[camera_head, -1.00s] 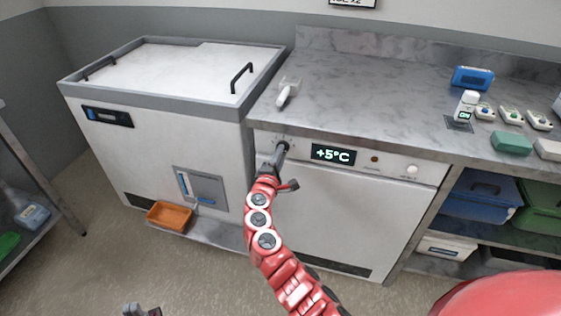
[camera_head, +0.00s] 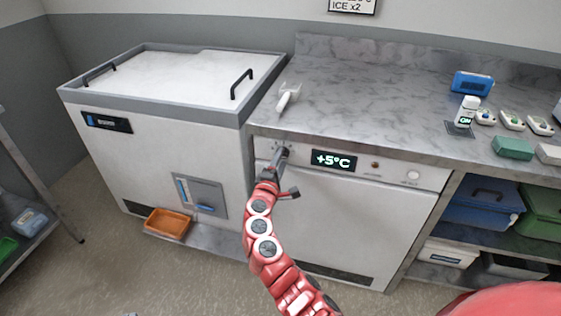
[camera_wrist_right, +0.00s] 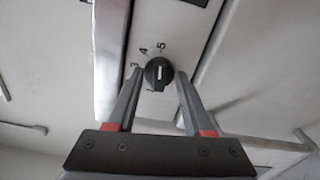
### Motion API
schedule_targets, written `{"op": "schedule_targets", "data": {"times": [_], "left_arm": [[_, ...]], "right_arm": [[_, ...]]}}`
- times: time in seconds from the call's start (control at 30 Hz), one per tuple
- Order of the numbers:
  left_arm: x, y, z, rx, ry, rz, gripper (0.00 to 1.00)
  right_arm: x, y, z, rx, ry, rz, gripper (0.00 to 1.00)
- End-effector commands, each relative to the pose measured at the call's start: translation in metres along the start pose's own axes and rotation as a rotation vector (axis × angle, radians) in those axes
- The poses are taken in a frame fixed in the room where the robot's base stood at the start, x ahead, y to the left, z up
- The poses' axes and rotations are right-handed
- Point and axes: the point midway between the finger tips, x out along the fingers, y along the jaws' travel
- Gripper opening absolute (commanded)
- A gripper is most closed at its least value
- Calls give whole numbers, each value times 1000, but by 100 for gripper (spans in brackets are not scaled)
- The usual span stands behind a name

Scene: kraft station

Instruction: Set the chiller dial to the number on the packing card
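The black round chiller dial (camera_wrist_right: 158,73) with a white pointer mark shows in the right wrist view, with the numbers 3, 4 and 5 around its rim. The pointer lies near the 5. My right gripper (camera_wrist_right: 160,72) has its two fingers apart, one on each side of the dial; I cannot tell whether they touch it. In the head view my right gripper (camera_head: 281,155) is at the left end of the chiller's front panel and hides the dial. The chiller display (camera_head: 333,160) reads +5°C. A card (camera_head: 352,5) on the wall is cut off, showing "ICE x2".
A white chest freezer (camera_head: 175,150) stands left of the chiller, with an orange tray (camera_head: 168,222) at its foot. A white scoop (camera_head: 288,98) lies on the grey counter (camera_head: 370,95). Small devices and a blue box (camera_head: 472,82) are at the counter's right.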

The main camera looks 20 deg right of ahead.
Motion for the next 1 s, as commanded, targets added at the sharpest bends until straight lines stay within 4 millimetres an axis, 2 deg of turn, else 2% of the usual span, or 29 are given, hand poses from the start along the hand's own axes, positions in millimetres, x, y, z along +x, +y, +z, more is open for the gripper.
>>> {"op": "schedule_targets", "data": {"times": [0.2, 0.37, 0.57, 0.8, 1.0], "left_arm": [[0, 0, 0, 0, 0, 0, 0], [1, 0, 0, 0, 0, 0, 0], [2, 0, 0, 0, 0, 0, 0], [-1, 0, 0, 0, 0, 0, 0], [-3, 0, 0, 0, 0, 0, 0]], "right_arm": [[-2, 0, 0, 0, 0, 1, 51], [-18, -1, 0, -4, 2, 1, 51], [-61, -1, -1, -2, 6, 2, 51], [-124, 0, -2, 0, 9, 2, 51], [-160, 0, -2, 0, 4, 1, 51]]}}
